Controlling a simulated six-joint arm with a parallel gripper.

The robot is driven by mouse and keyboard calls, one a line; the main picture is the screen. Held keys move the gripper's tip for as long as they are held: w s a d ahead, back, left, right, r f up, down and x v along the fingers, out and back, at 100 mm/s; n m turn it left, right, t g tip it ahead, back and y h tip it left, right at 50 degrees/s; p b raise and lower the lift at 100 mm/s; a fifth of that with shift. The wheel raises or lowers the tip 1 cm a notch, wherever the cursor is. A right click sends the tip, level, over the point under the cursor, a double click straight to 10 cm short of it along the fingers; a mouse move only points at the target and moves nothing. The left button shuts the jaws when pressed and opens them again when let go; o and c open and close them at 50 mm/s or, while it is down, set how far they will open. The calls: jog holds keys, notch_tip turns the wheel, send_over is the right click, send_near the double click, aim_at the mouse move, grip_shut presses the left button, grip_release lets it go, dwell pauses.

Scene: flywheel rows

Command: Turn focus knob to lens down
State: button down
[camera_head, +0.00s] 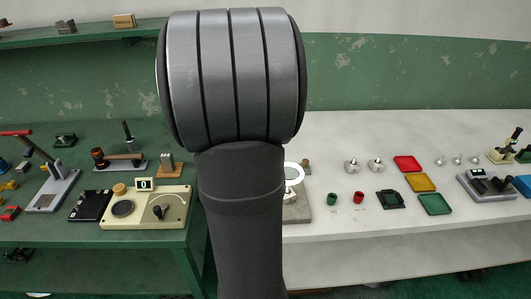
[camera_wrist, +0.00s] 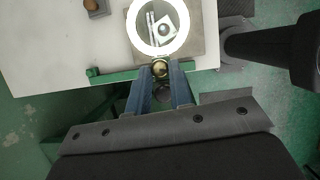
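A magnifier with a white lit ring around its lens (camera_wrist: 135,28) stands at the front edge of the white table, over a grey-brown base. In the head view its ring (camera_head: 299,172) and base (camera_head: 300,212) show only partly, behind my arm. A round brass focus knob (camera_wrist: 160,69) is on the near side of the ring in the wrist view. My gripper (camera_wrist: 161,71) has its two blue fingers on either side of the knob. Whether they touch it is unclear. The head view hides the gripper. Small parts show through the lens.
A green bar (camera_wrist: 110,75) runs along the table edge beside the knob. A brown object (camera_wrist: 95,7) lies at the upper left. Right of the magnifier are green and red cups (camera_head: 345,199) and coloured trays (camera_head: 421,182). The green bench (camera_head: 130,240) on the left is crowded.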

jog(key=shift+w+m+g, duration=0.1)
jog(key=shift+m+g, duration=0.6)
jog(key=shift+m, duration=0.9)
jog(key=c, duration=1.3)
grip_release()
jog(key=shift+r, duration=0.1)
jog(key=v, duration=1.7)
jog(key=shift+r, duration=0.15)
